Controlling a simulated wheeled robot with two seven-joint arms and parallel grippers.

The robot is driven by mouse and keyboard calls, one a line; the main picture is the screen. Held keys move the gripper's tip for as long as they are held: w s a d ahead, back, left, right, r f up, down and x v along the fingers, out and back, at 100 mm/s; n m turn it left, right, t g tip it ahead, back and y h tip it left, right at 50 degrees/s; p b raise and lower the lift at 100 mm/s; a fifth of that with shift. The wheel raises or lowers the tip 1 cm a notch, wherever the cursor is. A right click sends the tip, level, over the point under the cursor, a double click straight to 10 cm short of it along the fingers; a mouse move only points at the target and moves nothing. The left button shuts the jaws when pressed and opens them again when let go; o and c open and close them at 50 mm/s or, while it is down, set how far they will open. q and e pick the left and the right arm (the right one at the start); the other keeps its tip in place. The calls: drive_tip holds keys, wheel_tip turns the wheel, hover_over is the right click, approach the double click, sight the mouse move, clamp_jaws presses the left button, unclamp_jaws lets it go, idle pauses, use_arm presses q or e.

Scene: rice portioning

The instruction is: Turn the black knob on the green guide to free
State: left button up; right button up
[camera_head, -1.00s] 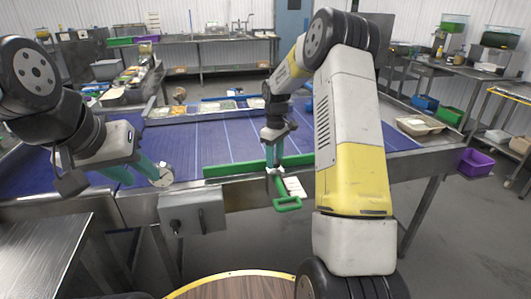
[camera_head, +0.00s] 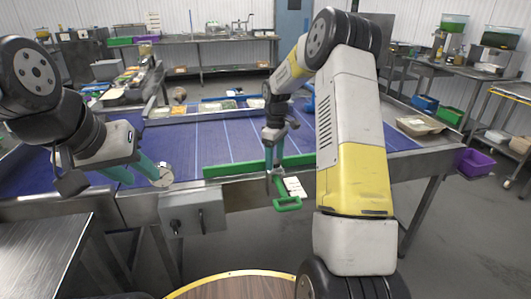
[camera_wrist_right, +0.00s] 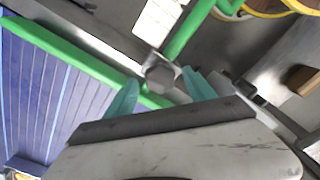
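The green guide (camera_head: 225,169) runs along the near edge of the blue conveyor. It also shows in the right wrist view (camera_wrist_right: 65,50), with a green handle (camera_head: 288,205) hanging at the front. The knob (camera_wrist_right: 160,76), dark grey and faceted, sits at the guide in the right wrist view. My right gripper (camera_wrist_right: 158,92) is open, with one teal finger on each side of the knob; contact cannot be told. In the head view my right gripper (camera_head: 274,160) points down at the guide. My left gripper (camera_head: 147,172) is at the left, near a pale round disc (camera_head: 165,175); its grip is unclear.
A grey control box (camera_head: 192,210) is mounted on the conveyor's front. A white label plate (camera_head: 295,187) is beside the handle. Trays of food (camera_head: 190,107) stand along the far side. The blue belt (camera_head: 215,140) between my arms is clear.

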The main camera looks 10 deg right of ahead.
sight(275, 161)
wheel_tip(275, 161, up, 8)
drive_tip(key=shift+f, duration=0.1)
idle(0.6)
drive_tip(key=shift+s+r, duration=0.15)
drive_tip(key=shift+r, duration=0.05)
drive_tip(key=s+a+r+m+t, duration=0.3)
drive_tip(key=s+r+m, duration=0.1)
drive_tip(key=s+r, duration=0.95)
drive_tip(key=s+a+m+t+y, duration=0.2)
drive_tip(key=s+m, duration=0.3)
drive_tip(key=s, duration=1.4)
drive_tip(key=shift+f+t, duration=0.2)
drive_tip(key=shift+t, duration=0.4)
